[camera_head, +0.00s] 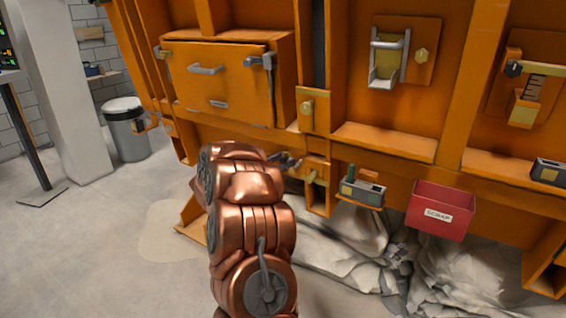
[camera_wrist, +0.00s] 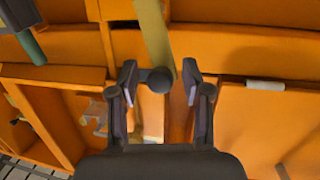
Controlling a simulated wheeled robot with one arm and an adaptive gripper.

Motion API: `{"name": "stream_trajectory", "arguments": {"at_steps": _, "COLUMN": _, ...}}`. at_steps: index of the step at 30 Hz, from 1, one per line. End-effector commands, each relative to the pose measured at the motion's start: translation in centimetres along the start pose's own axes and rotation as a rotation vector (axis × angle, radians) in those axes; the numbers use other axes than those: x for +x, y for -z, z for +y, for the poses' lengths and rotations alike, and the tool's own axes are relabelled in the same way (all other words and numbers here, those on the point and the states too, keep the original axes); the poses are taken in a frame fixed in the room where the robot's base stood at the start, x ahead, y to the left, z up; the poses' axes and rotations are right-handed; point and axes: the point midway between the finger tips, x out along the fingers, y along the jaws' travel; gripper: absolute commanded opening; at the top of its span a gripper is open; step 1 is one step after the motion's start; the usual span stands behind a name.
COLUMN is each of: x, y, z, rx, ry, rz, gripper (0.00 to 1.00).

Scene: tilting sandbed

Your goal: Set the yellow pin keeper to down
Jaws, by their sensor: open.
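The yellow pin keeper seems to be the yellow fitting (camera_head: 313,177) on the low orange bracket just right of my gripper (camera_head: 289,162) in the head view. In the wrist view a yellow bar (camera_wrist: 154,38) runs from the top edge to a dark round knob (camera_wrist: 158,80). My gripper (camera_wrist: 160,70) is open, its two dark fingers on either side of the knob. The knob is nearer the left finger, and I cannot tell whether it touches. My copper arm hides part of the frame in the head view.
An orange hatch door (camera_head: 220,85) with a grey handle is at upper left. A small grey box with a green knob (camera_head: 361,188) and a red scrap bin (camera_head: 441,210) are right of the bracket. Open floor (camera_head: 110,250) is at left.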

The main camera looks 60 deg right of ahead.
Motion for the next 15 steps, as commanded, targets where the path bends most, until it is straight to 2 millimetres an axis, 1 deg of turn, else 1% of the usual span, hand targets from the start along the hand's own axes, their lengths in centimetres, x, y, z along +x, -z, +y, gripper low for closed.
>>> {"name": "stream_trajectory", "arguments": {"at_steps": 8, "x": 0.14, "y": -0.01, "z": 0.0, "rx": -0.001, "ry": 0.0, "rz": 0.0, "gripper": 0.48}}
{"name": "stream_trajectory", "arguments": {"at_steps": 15, "x": 0.12, "y": -0.02, "z": 0.0, "rx": -0.001, "ry": 0.0, "rz": 0.0, "gripper": 0.24}}
